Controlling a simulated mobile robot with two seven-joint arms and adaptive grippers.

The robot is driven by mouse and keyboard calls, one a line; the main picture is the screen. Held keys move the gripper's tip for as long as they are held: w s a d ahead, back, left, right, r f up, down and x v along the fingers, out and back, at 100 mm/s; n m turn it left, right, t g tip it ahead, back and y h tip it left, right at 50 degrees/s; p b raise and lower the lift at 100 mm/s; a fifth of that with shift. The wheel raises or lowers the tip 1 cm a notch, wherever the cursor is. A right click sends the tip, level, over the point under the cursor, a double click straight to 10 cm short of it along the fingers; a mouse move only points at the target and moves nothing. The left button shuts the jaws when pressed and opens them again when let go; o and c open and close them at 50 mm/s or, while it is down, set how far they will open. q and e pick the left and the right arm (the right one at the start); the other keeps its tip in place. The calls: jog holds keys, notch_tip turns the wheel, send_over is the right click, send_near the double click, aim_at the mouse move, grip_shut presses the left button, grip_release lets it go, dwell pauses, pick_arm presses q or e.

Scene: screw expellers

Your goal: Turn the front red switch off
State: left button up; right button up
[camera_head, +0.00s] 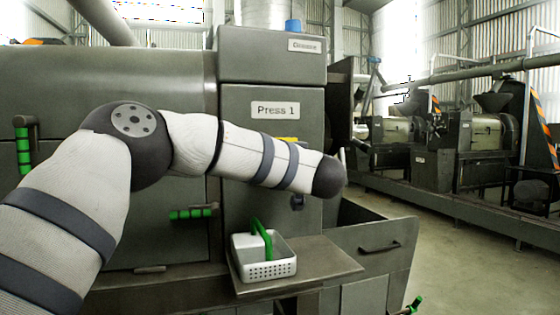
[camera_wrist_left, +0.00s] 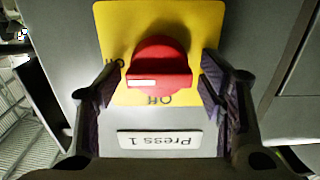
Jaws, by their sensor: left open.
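The red switch (camera_wrist_left: 160,68) is a round knob on a yellow plate (camera_wrist_left: 205,18), in the middle of the left wrist view, which is upside down. A white mark sits on the knob's lower left; "Off" is printed below the knob and another partly covered word to its left. My left gripper (camera_wrist_left: 160,80) is open, one finger on each side of the knob, with gaps visible; depth to the knob is hard to judge. In the head view my left arm hides the switch and gripper; only a sliver of yellow plate (camera_head: 287,140) shows. My right gripper is not in view.
The grey press carries a "Press 1" label (camera_head: 275,110), also in the left wrist view (camera_wrist_left: 160,140). A white basket with a green handle (camera_head: 266,268) stands on a shelf (camera_head: 330,270) below my arm. A green-gripped handle (camera_head: 193,213) sticks out nearby. Open floor lies right.

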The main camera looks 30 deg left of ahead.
pick_arm(q)
jog(key=c, duration=1.1)
jog(key=shift+c, duration=0.2)
jog(key=n, duration=0.8)
jog(key=shift+s+a+f+n, duration=0.1)
jog(key=shift+n, duration=0.3)
jog(key=n, duration=0.4)
jog(key=shift+f, duration=0.1)
jog(key=shift+s+f+n, duration=0.1)
jog(key=shift+n, duration=2.4)
